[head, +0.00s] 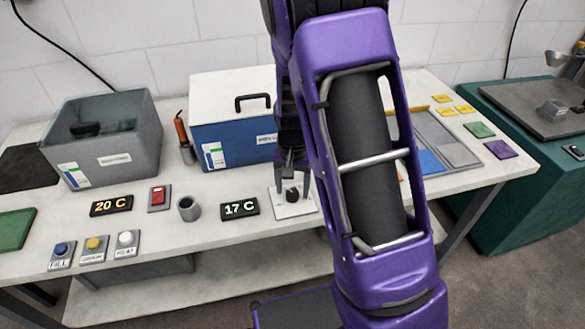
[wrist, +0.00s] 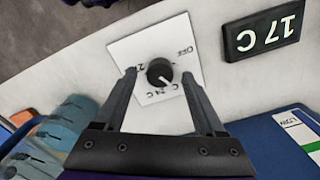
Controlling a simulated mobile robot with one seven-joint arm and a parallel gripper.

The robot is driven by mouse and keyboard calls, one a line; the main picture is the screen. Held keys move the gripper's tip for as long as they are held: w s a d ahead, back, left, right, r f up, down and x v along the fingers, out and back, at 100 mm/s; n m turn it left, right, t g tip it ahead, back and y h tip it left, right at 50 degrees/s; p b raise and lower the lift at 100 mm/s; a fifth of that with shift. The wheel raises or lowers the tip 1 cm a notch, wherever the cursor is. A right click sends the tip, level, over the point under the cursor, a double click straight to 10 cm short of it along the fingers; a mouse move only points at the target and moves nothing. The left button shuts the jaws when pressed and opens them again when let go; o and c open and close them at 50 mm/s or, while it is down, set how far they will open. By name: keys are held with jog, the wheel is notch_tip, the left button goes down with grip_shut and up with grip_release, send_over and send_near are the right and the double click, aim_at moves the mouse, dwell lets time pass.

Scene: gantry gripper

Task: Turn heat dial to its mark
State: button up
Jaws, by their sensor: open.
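The heat dial is a black round knob (wrist: 160,72) on a white square plate (wrist: 187,42) with printed marks around it. In the wrist view a light pointer line on the knob points toward the lower right, near the "C" lettering. Some of the lettering is hidden by my fingers. My gripper (wrist: 160,80) is open, with one finger on each side of the knob; I cannot tell if either finger touches it. In the head view the knob (head: 292,194) sits just below my gripper (head: 290,178), at the table's front middle.
A black display reading 17 C (head: 239,208) lies left of the dial plate. A 20 C display (head: 111,206), a red switch (head: 159,198), a grey cup (head: 188,208) and several buttons are farther left. A blue box (head: 235,145) with a white lid stands behind.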

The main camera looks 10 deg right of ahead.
aim_at(293, 192)
notch_tip(293, 192, up, 17)
jog(key=p, duration=0.2)
dwell(0.4)
